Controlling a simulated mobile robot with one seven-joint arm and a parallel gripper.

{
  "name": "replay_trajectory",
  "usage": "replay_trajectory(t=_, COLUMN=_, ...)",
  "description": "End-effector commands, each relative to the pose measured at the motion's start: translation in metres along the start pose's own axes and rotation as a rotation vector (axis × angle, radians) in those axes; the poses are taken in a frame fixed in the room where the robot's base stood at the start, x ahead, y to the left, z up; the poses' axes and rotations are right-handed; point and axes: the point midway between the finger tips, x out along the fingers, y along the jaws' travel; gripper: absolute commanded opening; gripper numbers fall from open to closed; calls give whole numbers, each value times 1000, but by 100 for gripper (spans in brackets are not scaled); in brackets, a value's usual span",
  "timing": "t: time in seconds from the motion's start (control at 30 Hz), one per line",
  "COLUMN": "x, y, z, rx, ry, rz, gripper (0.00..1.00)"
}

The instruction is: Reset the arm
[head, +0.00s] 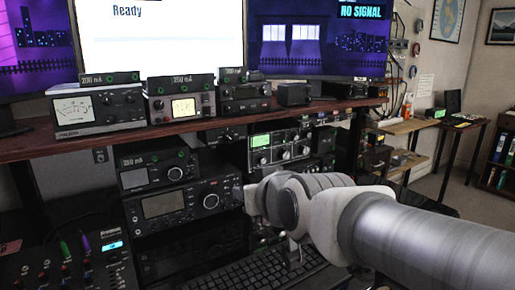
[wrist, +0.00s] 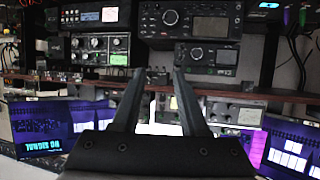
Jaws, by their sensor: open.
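My arm reaches in from the right in the head view, and its end (head: 252,200) is just right of the large black transceiver (head: 165,204). The fingers cannot be made out there. In the wrist view my gripper (wrist: 158,76) shows two dark fingers spread apart with nothing between them. The transceiver with its big round knob also shows in the wrist view (wrist: 190,22), beyond the fingertips. A radio with a green display (head: 280,146) stands behind my arm's end. Meters labelled 200 mA (head: 96,107) and 350 mA (head: 180,105) sit on the upper shelf.
The dark red shelf edge (head: 60,143) runs above the lower radios. A keyboard (head: 265,272) lies below my arm, and a mixer (head: 75,268) sits at lower left. Monitors, one reading "Ready" (head: 160,40), stand behind.

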Motion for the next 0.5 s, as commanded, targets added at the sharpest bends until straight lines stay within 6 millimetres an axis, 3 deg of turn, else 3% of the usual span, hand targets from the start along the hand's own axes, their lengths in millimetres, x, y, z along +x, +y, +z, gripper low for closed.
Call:
replay_trajectory(t=0.03, x=-14, y=18, z=18, rx=14, ry=-65, rz=35, gripper=43)
replay_trajectory(t=0.2, x=-61, y=60, z=90, rx=83, ry=-311, rz=136, gripper=43)
replay_trajectory(t=0.4, x=-127, y=89, z=167, rx=193, ry=-574, rz=247, gripper=43)
replay_trajectory(t=0.47, x=-148, y=93, z=189, rx=231, ry=-649, rz=280, gripper=43)
replay_trajectory(t=0.5, x=-154, y=91, z=166, rx=225, ry=-647, rz=274, gripper=43)
